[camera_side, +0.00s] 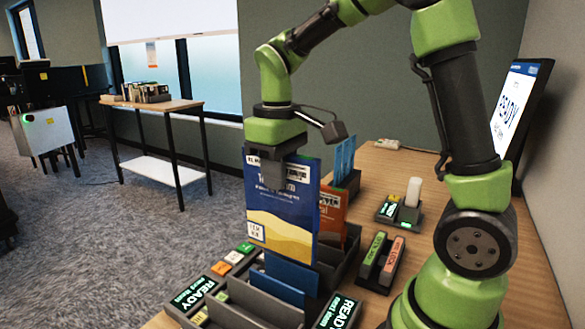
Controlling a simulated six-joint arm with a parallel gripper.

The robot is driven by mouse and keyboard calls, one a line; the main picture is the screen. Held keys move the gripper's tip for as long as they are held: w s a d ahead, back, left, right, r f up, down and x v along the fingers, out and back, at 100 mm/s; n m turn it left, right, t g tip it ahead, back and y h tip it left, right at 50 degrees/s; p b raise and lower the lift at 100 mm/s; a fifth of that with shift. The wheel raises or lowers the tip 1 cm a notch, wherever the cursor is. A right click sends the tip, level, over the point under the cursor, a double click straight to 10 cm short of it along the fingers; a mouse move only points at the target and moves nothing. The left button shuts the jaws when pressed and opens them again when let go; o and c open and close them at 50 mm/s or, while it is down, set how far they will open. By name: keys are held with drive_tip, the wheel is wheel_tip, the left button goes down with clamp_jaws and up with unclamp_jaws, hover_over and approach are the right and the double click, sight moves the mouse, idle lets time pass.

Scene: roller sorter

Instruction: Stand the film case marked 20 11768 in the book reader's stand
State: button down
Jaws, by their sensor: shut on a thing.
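My gripper (274,176) is shut on the top edge of a tall blue and yellow case or book (278,215). It hangs upright, its cover facing the camera, with a barcode label near the top and a small white label low on the left. I cannot read a number 20 11768 on it. Its lower edge is above or in front of a grey slotted rack (255,308) at the front; I cannot tell whether they touch. A dark blue flat item (291,274) stands in that rack. I cannot tell which holder is the book reader's stand.
An orange book (333,208) stands behind the held one, with blue items (345,157) in a dark holder beyond. READY displays (193,293) (335,314) flank the rack. Labelled bars (380,257), a small device (402,208) and a monitor (518,100) stand to the right.

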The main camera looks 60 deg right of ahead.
sight(279, 210)
drive_tip(key=shift+a+f, duration=0.15)
drive_tip(key=shift+f, duration=4.9)
drive_tip(key=c, duration=1.1)
unclamp_jaws()
drive_tip(key=shift+o, duration=0.2)
wheel_tip(279, 210, up, 10)
drive_tip(key=shift+f, duration=0.1)
drive_tip(key=s+a+r+m+t+y, duration=0.1)
drive_tip(key=s+a+r+m+t, duration=0.1)
drive_tip(key=s, duration=0.4)
drive_tip(key=s+a+r+m+t+y, duration=0.1)
drive_tip(key=s+a+r+m+t, duration=0.1)
drive_tip(key=s, duration=0.5)
wheel_tip(279, 210, up, 3)
drive_tip(key=a+t, duration=0.1)
drive_tip(key=t, duration=0.2)
drive_tip(key=shift+a, duration=0.4)
